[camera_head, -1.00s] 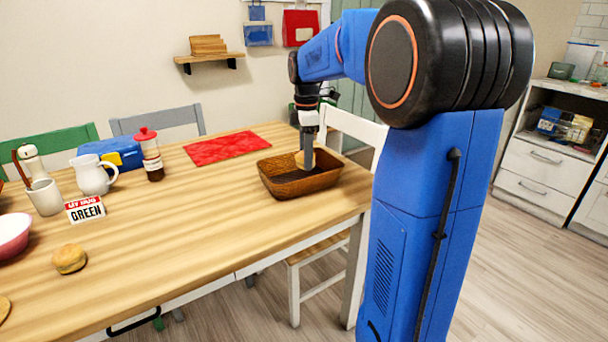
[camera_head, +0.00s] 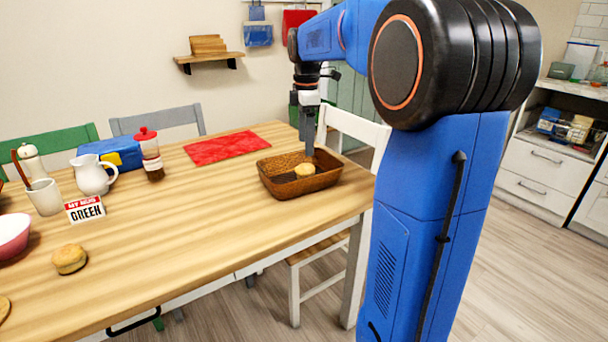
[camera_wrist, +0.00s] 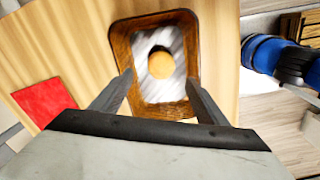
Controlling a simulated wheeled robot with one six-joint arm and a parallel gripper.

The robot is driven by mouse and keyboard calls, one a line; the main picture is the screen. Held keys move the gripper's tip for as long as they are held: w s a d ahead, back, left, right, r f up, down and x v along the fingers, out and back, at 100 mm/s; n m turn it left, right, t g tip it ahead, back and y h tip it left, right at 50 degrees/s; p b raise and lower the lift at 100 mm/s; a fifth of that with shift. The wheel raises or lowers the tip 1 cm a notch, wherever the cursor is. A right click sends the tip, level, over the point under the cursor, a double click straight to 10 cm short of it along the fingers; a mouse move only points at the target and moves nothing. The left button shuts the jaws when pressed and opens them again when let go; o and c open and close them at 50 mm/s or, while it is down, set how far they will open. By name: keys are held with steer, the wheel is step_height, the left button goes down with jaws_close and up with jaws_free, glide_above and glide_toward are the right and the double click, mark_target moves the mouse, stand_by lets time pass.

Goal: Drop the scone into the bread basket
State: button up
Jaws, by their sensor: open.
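The scone (camera_head: 304,170) is round and golden. It sits inside the brown bread basket (camera_head: 270,184) on the table. In the wrist view the scone (camera_wrist: 161,65) lies on the pale lining of the basket (camera_wrist: 122,45), towards its far half. My gripper (camera_head: 308,150) is above the basket, pointing down. In the wrist view the jaws of my gripper (camera_wrist: 160,82) are apart, with nothing between them, and the scone is below and clear of them.
A red mat (camera_head: 227,148) lies behind the basket. Another bun (camera_head: 69,259) lies at the front left. A white chair (camera_head: 352,128) stands behind the basket.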

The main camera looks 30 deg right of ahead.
step_height(320, 180, up, 12)
steer(key=shift+s, duration=0.15)
steer(key=shift+a, duration=0.1)
stand_by(0.5)
steer(key=s+a+f+m+t, duration=0.1)
steer(key=s+a+f+m, duration=0.2)
steer(key=s+a+f, duration=0.35)
steer(key=s+a+f+m+t, duration=0.1)
steer(key=s+a+f+m, duration=0.25)
steer(key=s, duration=0.55)
steer(key=s+a+f+m+t, duration=0.1)
steer(key=s+a+f+m, duration=0.1)
steer(key=s+f, duration=0.5)
steer(key=s+a+f+m+t, duration=0.1)
steer(key=s+a+f+m, duration=0.2)
steer(key=s+f+m, duration=0.2)
step_height(320, 180, down, 4)
steer(key=shift+s+a+r, duration=0.25)
steer(key=shift+s+a, duration=0.05)
steer(key=shift+s, duration=0.8)
